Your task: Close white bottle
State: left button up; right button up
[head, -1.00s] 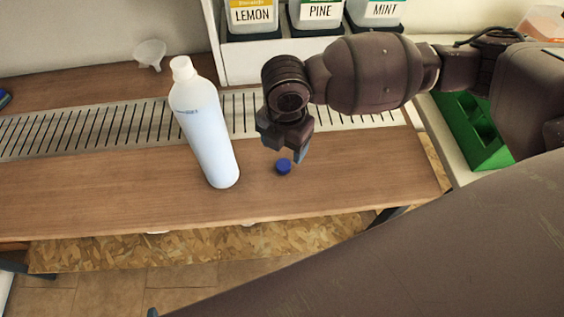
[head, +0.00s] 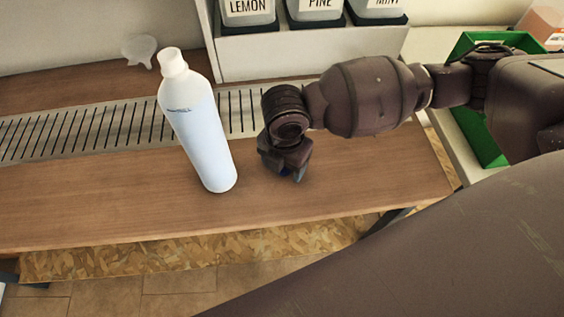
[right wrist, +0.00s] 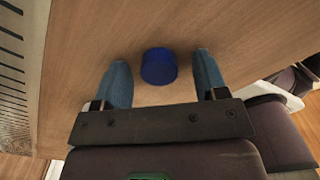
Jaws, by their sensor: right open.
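The white bottle (head: 197,125) stands upright on the wooden bench, left of my right gripper, with a white neck and no blue cap on it. A small blue cap (right wrist: 159,66) lies on the bench wood between the open fingers of my right gripper (right wrist: 163,80), with a gap on each side. In the head view my right gripper (head: 287,172) points down and hides most of the cap. My left gripper is not in view.
A metal drain grate (head: 75,130) runs along the bench behind the bottle. A white funnel (head: 140,50) lies behind it. Labelled containers (head: 313,12) stand on a white shelf at the back. A green crate (head: 478,135) is at the right. The bench front is clear.

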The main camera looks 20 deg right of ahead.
jog(key=shift+r, duration=0.1)
jog(key=c, duration=1)
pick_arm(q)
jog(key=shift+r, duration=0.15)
pick_arm(e)
notch_tip(320, 180, up, 9)
jog(key=p, duration=0.3)
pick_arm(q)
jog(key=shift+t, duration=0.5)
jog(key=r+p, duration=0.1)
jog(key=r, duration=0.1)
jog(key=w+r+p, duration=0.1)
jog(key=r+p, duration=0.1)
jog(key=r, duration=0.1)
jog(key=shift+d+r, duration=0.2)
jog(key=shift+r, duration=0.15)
pick_arm(e)
notch_tip(320, 180, up, 11)
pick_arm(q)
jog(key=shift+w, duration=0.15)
